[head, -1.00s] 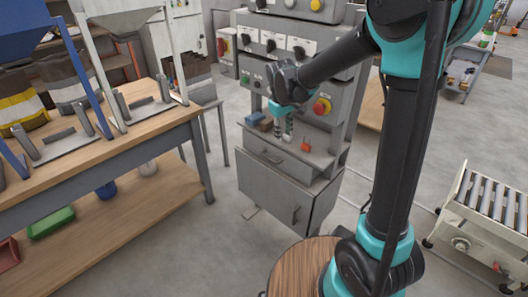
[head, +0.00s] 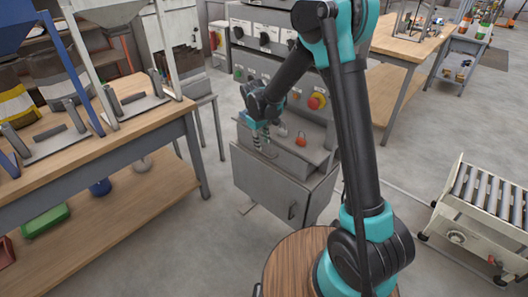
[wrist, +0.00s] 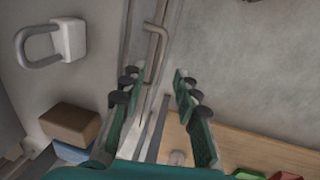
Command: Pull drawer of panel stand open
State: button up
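The grey panel stand (head: 270,182) is at the centre of the head view, with its drawer (head: 290,160) below the small shelf. The drawer looks shut. In the wrist view the handle (wrist: 157,42) is a thin bent metal bar just beyond my fingertips, roughly in line with the gap.
A red padlock (head: 300,139) sits on the stand's shelf. A grey padlock (wrist: 68,40) and a brown box (wrist: 72,122) show in the wrist view. A workbench (head: 160,128) stands left, a roller conveyor (head: 480,205) right. Floor in front of the stand is clear.

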aim_at(264, 155)
jog(key=f, duration=0.4)
jog(key=w+f, duration=0.1)
jog(key=f, duration=0.1)
jog(key=shift+d+f, duration=0.1)
jog(key=shift+d, duration=0.25)
grip_shut()
